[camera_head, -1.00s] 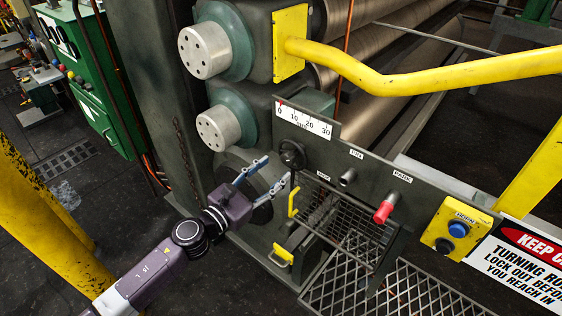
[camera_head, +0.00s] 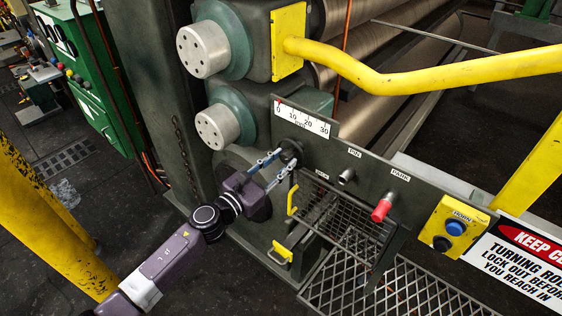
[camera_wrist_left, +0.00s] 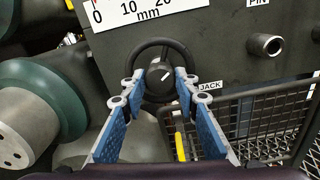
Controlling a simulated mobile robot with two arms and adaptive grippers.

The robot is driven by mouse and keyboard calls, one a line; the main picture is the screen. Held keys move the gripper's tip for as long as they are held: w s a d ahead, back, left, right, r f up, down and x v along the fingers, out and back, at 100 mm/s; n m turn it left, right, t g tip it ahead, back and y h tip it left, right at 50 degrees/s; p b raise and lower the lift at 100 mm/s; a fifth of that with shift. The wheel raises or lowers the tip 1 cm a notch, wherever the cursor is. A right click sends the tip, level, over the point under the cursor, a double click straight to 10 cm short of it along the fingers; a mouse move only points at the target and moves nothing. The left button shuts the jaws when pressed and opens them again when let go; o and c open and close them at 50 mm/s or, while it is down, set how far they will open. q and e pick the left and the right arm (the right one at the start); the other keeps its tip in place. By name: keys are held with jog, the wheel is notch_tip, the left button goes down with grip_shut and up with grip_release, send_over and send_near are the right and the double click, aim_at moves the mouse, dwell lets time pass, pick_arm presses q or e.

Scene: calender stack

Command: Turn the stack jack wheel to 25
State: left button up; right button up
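The black jack wheel (camera_head: 290,149) is on the dark panel under a white mm scale (camera_head: 301,118). The scale reads 0 to 30, and its red pointer is at 0. In the left wrist view the wheel (camera_wrist_left: 148,50) has a round rim and a hub with a white mark, beside a JACK label (camera_wrist_left: 209,86). My left gripper (camera_head: 279,168) is open, its blue-padded fingers pointing at the wheel. In the wrist view its fingertips (camera_wrist_left: 154,80) lie apart on either side of the hub, over the lower rim; contact cannot be told. My right gripper is not in view.
To the right on the panel are a PIN stub (camera_head: 346,176), a red PARK handle (camera_head: 382,208) and a yellow HORN button box (camera_head: 454,227). A wire basket (camera_head: 340,212) hangs below. A yellow rail (camera_head: 400,82) crosses above right; large roll ends (camera_head: 217,127) stand left.

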pick_arm(q)
jog(key=shift+c, duration=1.2)
jog(key=shift+n, duration=0.3)
jog(key=shift+n, duration=3.1)
jog(key=o, duration=1.1)
jog(key=shift+a, duration=0.1)
jog(key=shift+o, duration=0.2)
